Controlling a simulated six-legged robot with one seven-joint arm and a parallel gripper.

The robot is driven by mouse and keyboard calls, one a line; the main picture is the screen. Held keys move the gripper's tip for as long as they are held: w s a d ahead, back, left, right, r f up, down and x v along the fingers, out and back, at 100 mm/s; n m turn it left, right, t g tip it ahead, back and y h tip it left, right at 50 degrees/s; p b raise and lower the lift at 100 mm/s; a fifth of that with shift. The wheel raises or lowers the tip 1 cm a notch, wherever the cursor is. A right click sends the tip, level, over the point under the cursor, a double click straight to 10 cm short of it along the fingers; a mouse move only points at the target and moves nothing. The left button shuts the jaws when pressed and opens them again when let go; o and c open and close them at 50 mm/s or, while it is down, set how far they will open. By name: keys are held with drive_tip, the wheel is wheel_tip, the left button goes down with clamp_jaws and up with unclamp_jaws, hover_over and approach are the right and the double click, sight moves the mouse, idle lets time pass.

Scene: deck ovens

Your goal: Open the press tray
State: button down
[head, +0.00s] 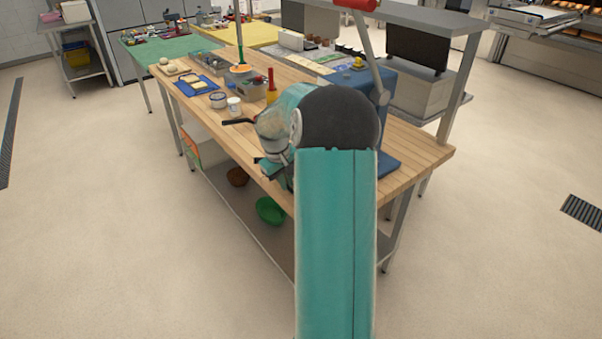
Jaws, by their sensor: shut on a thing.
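The blue press (377,85) stands on the near part of the wooden bench, partly behind my arm. Its grey lever rises to a red handle (357,5). My gripper (260,142) is at the bench's left side, left of the press, with dark parts sticking out to the left. It is shut on what seems to be the press tray, but my arm covers the grip. The tray cannot be made out clearly, nor how far out it is.
The wooden bench (425,152) holds a white tub (234,106), a red-and-yellow bottle (271,87) and a blue board (198,86) farther back. A green bowl (270,211) lies on the lower shelf. The floor left and right is clear.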

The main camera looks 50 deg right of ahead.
drive_tip(key=w+a, duration=0.1)
drive_tip(key=a, duration=0.6)
drive_tip(key=shift+w, duration=0.35)
drive_tip(key=shift+a, duration=0.1)
drive_tip(key=c, duration=1.8)
unclamp_jaws()
drive_tip(key=shift+o, duration=0.2)
drive_tip(key=shift+r, duration=0.1)
wheel_tip(320, 180, up, 14)
drive_tip(key=a, duration=0.2)
drive_tip(key=shift+w+a+f, duration=0.25)
